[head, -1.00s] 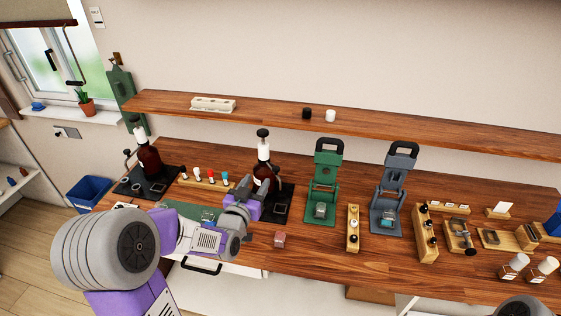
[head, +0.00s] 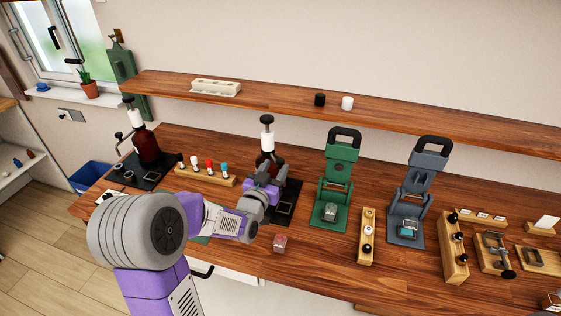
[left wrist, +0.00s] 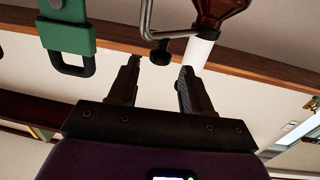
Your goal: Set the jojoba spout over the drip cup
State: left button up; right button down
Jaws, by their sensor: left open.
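Two amber bottles with white necks and black tops stand on black bases in the head view: a left one (head: 145,146) and a middle one (head: 267,143). I cannot read which is jojoba. The left bottle has a side arm with a black knob (head: 119,135). My left gripper (head: 267,184) is open in front of the middle bottle and hides its lower part. In the left wrist view the open fingers (left wrist: 158,82) point at a bent metal rod with a black knob (left wrist: 160,52), beside the amber bottle (left wrist: 216,12). No drip cup is clearly identifiable.
A green press (head: 334,185) and a grey press (head: 411,205) stand right of the middle bottle. A rack of coloured-top vials (head: 205,175) is to its left. A small pinkish block (head: 280,243) lies near the front edge. A wooden shelf (head: 400,121) runs above the bench.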

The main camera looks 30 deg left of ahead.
aim_at(279, 162)
pick_arm(q)
jog(key=shift+w+a, duration=0.15)
jog(key=shift+w, duration=1)
jog(key=shift+w+a, duration=0.15)
jog(key=shift+w, duration=1)
grip_shut()
